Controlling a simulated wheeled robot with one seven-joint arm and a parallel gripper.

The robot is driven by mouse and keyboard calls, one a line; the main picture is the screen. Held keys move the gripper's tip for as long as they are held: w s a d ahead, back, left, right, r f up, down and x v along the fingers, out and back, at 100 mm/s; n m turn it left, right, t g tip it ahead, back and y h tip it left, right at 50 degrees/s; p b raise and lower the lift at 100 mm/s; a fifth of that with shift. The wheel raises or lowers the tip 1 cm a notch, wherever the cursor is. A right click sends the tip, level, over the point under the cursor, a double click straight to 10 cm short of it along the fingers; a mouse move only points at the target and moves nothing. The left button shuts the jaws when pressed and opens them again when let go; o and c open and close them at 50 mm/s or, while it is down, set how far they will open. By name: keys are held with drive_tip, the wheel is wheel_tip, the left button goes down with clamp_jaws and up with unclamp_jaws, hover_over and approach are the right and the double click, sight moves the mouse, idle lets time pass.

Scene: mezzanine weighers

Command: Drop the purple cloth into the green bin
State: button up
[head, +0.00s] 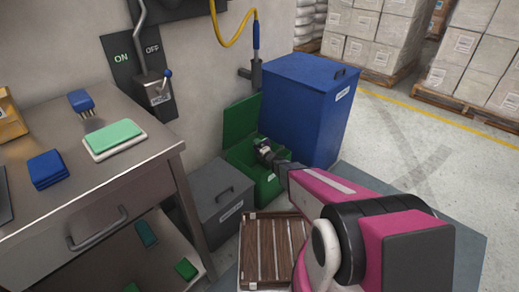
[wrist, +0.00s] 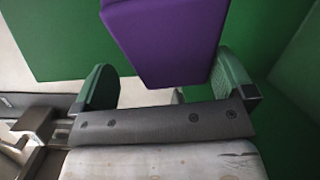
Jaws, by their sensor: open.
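The green bin (head: 266,190) stands on the floor with its lid (head: 241,119) raised against the wall. My gripper (head: 266,156) is at the bin's open top in the head view. In the wrist view, my gripper (wrist: 166,72) has its two green fingers spread apart. The purple cloth (wrist: 165,40), a folded block, shows beyond and between the fingers, with a gap beside at least the left one. Green bin surfaces show around it. I cannot tell whether the cloth rests on anything. The cloth is hidden in the head view.
A tall blue bin (head: 303,115) stands right of the green bin, and a grey lidded bin (head: 222,207) stands left. A metal table (head: 85,185) at left holds blue and green cloths.

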drive_tip(key=v, duration=1)
drive_tip(key=shift+s, duration=0.3)
drive_tip(key=shift+d, duration=0.15)
